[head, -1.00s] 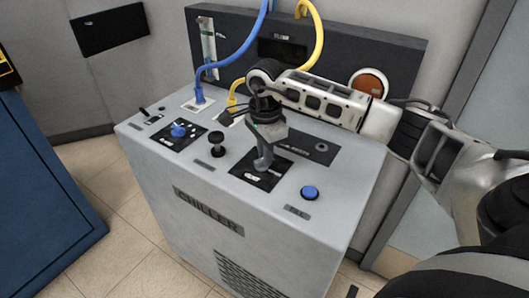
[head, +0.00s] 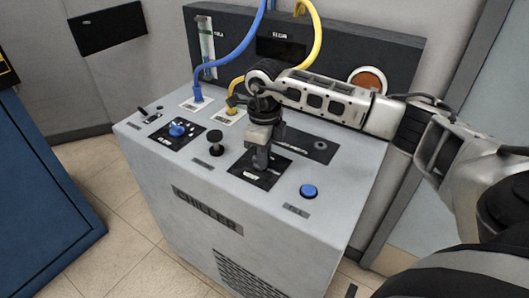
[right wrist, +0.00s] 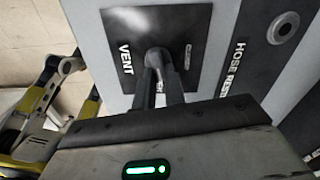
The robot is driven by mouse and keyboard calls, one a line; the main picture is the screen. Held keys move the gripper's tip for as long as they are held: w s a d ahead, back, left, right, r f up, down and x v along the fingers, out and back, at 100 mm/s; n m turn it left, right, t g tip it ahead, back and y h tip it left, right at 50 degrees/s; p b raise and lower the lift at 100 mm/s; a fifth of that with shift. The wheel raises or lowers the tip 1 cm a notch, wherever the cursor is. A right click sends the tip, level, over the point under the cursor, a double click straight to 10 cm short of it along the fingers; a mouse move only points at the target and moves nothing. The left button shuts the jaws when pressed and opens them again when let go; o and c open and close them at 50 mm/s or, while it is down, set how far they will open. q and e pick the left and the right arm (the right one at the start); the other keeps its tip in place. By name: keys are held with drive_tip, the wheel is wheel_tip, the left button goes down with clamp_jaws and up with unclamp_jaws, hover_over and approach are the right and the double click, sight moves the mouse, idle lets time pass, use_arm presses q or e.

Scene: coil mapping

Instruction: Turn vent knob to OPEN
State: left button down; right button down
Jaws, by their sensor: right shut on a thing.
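The vent knob (right wrist: 157,60) is a small dark grey knob on a black square plate (right wrist: 120,20) marked VENT in the right wrist view. The word at the plate's right looks like CLOSED; another word below the knob is partly hidden by my fingers. My right gripper (right wrist: 161,82) is shut on the knob from above. In the head view my right gripper (head: 261,166) points down at the vent plate (head: 281,168) on top of the grey chiller (head: 215,240), hiding most of the knob.
Near the vent plate are a black knob (head: 215,139), a blue button (head: 309,191) and a blue dial (head: 178,129). A blue hose (head: 228,58) and a yellow hose (head: 318,40) rise behind. My right arm comes in from the right over the chiller.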

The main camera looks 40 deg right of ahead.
drive_tip(key=shift+m, duration=1)
drive_tip(key=shift+a, duration=0.1)
drive_tip(key=c, duration=1.5)
unclamp_jaws()
drive_tip(key=shift+o, duration=0.2)
wheel_tip(320, 180, up, 16)
